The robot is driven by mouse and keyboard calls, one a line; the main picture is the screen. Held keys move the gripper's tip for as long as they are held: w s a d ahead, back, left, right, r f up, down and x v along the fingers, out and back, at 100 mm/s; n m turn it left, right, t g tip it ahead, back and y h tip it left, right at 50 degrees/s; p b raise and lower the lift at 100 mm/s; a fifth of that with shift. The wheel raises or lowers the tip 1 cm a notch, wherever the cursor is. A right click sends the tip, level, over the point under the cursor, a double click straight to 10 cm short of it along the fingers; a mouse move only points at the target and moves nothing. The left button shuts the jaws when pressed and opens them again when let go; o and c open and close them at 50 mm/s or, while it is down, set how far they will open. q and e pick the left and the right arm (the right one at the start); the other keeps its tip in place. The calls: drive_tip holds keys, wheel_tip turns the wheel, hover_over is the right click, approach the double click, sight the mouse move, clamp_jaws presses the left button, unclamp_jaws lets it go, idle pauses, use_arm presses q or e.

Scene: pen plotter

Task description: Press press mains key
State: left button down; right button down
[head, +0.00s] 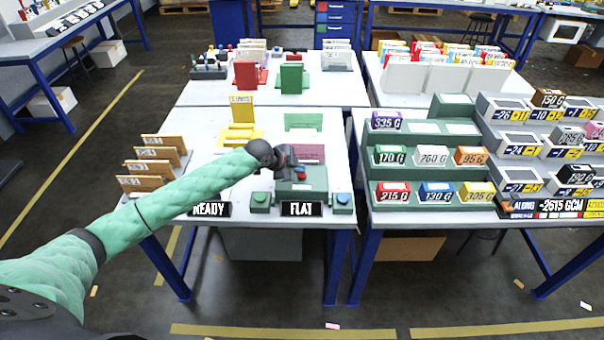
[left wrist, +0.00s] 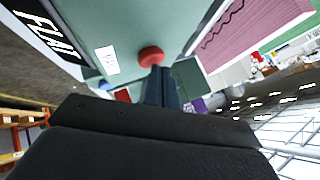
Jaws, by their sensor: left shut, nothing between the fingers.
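The press is a green block (head: 312,184) at the front of the middle table, behind the FLAT sign. A red round button sits on it; the button also shows in the left wrist view (left wrist: 151,54). A small box with a green button (head: 260,198) stands to its left, and one with a blue button (head: 342,199) to its right. No marking readable here names the mains key. My left gripper (head: 297,169) is shut and empty, over the press with its tips close to the red button. I cannot tell whether they touch. My right gripper is out of view.
A READY sign (head: 209,209) and a FLAT sign (head: 301,209) stand at the table's front edge. Brown card holders (head: 148,182) are at the left. Stepped weight displays (head: 430,160) fill the right table.

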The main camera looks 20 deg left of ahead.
sight(299, 175)
use_arm(q)
drive_tip(key=shift+f, duration=0.45)
idle(0.6)
drive_tip(key=shift+r, duration=0.35)
drive_tip(key=shift+r+p, duration=0.15)
drive_tip(key=shift+p, duration=0.15)
drive_tip(key=shift+r+p, duration=1.8)
drive_tip(key=shift+r, duration=1.15)
